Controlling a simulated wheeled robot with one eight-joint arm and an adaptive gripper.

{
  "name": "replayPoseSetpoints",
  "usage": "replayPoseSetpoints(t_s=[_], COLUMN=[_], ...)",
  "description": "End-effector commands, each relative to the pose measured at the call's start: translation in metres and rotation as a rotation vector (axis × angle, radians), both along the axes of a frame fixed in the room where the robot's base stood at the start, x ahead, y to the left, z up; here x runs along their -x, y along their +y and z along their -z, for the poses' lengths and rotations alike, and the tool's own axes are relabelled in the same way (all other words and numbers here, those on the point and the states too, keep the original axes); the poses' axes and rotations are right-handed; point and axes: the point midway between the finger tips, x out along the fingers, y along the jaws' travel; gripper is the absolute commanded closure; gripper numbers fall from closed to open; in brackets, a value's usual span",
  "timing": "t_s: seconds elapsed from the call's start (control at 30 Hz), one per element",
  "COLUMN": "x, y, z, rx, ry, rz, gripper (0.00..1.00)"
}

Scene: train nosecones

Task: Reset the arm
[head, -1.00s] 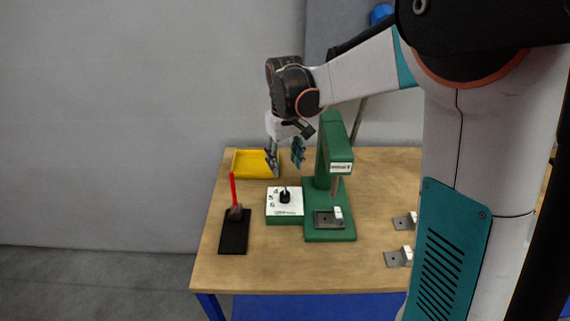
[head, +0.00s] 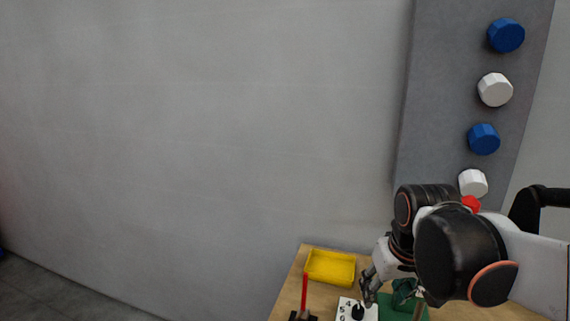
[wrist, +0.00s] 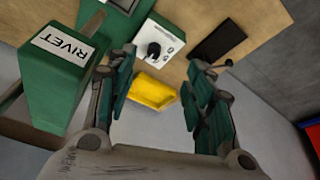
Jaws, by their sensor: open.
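My gripper (wrist: 162,62) is open and empty, with its two green-padded fingers spread apart in the wrist view. In the head view my gripper (head: 370,287) hangs above the wooden table (head: 286,298), just right of the yellow tray (head: 331,267). My arm is bent, with the forearm coming in from the right edge of the picture. In the wrist view the yellow tray (wrist: 154,90) shows between the fingers, beyond them. Nothing touches the fingers.
The green rivet press (wrist: 62,75) stands close at left in the wrist view. A grey panel (head: 450,90) with blue and white knobs is on the wall.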

Motion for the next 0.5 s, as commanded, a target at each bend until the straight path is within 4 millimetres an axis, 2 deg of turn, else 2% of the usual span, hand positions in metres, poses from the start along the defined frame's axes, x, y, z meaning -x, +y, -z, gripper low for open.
replayPoseSetpoints(t_s=[0.03, 0.3, 0.5], x=[0.014, 0.069, 0.096], y=[0.000, 0.000, 0.000], z=[0.000, 0.006, 0.017], rx=[-0.002, -0.016, -0.026], ry=[-0.025, -0.174, -0.261], rz=[0.006, 0.037, 0.053], gripper=[0.52, 0.52, 0.52])
